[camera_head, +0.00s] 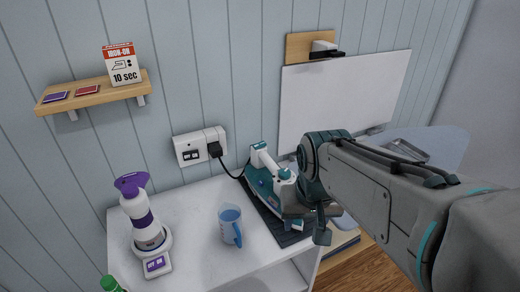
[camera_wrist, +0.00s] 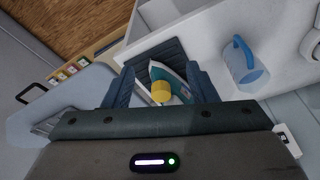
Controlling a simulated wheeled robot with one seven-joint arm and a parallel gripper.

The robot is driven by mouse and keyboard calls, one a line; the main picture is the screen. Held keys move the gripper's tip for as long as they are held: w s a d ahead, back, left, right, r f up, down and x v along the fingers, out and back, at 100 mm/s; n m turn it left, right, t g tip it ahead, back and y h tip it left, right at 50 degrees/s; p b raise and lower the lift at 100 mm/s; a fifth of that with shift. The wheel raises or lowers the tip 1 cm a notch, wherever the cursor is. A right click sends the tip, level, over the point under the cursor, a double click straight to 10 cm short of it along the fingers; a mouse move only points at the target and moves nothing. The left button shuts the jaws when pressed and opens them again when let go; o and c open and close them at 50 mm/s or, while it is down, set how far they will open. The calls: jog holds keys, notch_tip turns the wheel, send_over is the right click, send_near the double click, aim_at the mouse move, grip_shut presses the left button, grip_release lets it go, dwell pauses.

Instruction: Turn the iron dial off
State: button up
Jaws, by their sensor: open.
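The teal and white iron (camera_head: 268,181) stands on a dark ribbed mat (camera_head: 288,237) at the right end of the white counter. Its cord runs to the wall socket. In the wrist view the iron (camera_wrist: 176,80) shows between my fingers, with a round yellow dial (camera_wrist: 161,91) on it. My gripper (camera_wrist: 158,88) is open, one finger on each side of the dial; I cannot tell whether either touches it. In the head view my gripper (camera_head: 318,222) is beside the iron, and my arm hides part of the iron's right side. The dial is not visible there.
The socket (camera_head: 201,146) is on the wall behind. A shelf with a "10 sec" card (camera_head: 122,66) hangs upper left. An ironing board (camera_head: 440,143) is at right.

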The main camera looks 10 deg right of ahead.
aim_at(285, 172)
jog(key=w+r+m+g+p, duration=0.1)
jog(key=w+r+m+p, duration=0.25)
jog(key=w+r, duration=0.45)
jog(key=w+r+m+g+p, duration=0.15)
jog(key=w+r+p, duration=0.3)
jog(key=w, duration=0.55)
jog(key=shift+y, duration=0.3)
notch_tip(285, 172, down, 13)
jog(key=shift+f+p, duration=0.1)
jog(key=shift+p, duration=0.2)
jog(key=c, duration=1)
